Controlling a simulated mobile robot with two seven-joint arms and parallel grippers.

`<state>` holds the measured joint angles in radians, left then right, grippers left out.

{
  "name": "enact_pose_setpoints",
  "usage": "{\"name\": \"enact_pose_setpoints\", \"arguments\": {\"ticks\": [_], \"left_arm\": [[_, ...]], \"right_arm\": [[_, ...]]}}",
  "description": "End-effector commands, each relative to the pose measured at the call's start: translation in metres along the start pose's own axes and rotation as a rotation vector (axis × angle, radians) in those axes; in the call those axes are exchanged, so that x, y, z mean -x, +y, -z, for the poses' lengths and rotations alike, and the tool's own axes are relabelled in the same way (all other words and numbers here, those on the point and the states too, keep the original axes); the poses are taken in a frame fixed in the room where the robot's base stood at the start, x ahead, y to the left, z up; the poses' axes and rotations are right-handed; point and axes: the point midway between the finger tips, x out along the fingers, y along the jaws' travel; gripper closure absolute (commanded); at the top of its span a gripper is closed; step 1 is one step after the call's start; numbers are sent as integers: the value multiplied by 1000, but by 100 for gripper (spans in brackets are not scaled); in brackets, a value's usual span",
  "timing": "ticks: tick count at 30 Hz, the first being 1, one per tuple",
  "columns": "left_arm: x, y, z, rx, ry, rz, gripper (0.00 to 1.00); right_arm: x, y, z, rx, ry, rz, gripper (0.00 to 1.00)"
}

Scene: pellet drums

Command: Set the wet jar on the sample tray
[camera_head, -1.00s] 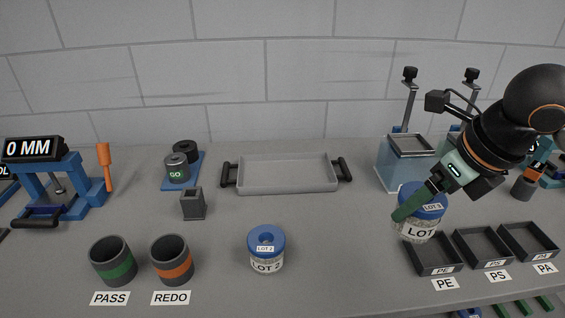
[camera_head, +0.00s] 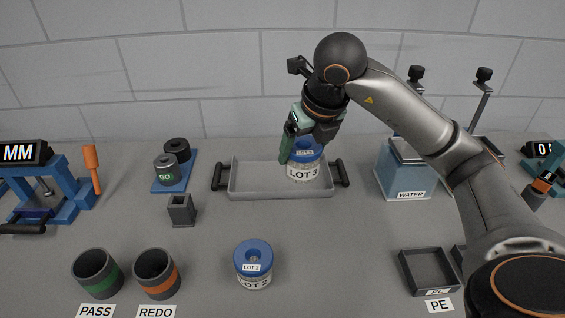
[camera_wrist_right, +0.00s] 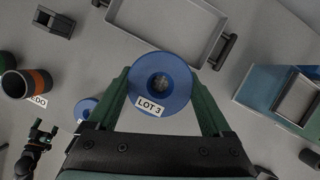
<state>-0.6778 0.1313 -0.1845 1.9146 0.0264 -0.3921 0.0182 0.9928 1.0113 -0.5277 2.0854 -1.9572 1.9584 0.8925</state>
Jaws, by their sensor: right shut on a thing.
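My right gripper (camera_head: 303,140) is shut on a jar with a blue lid and a "LOT 3" label (camera_head: 303,172). In the right wrist view the jar's lid (camera_wrist_right: 161,80) sits between the two green fingers. In the head view the jar looks upright and overlaps the right part of the grey sample tray (camera_head: 250,192). The tray (camera_wrist_right: 158,37) shows beyond the jar in the wrist view. I cannot tell whether the jar touches the tray floor. No mark in view shows whether the jar is wet.
A "LOT 2" jar (camera_head: 254,262) stands in front of the tray. The water tank (camera_head: 405,175) is right of the tray. PASS (camera_head: 98,272) and REDO (camera_head: 157,272) cups stand front left. A PE bin (camera_head: 429,271) is front right. The tray's left part is empty.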

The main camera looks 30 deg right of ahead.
Motion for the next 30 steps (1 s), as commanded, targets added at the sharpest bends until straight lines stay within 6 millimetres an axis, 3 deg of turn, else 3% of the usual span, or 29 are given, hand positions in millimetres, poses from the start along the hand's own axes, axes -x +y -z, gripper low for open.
{"name": "enact_pose_setpoints", "arguments": {"ticks": [10, 18, 25, 30], "left_arm": [[9, 0, 8, 0, -3, 1, 4], [11, 0, 10, 1, -4, 1, 4], [12, 0, 11, 1, -5, 1, 4], [16, 1, 16, 1, -5, 1, 4]], "right_arm": [[-59, -44, -51, -6, 4, 2, 94], [-114, -62, -62, 0, 1, 1, 94], [-132, -68, -67, -1, 0, 1, 94], [-154, -67, -56, 1, 1, 0, 94]]}}
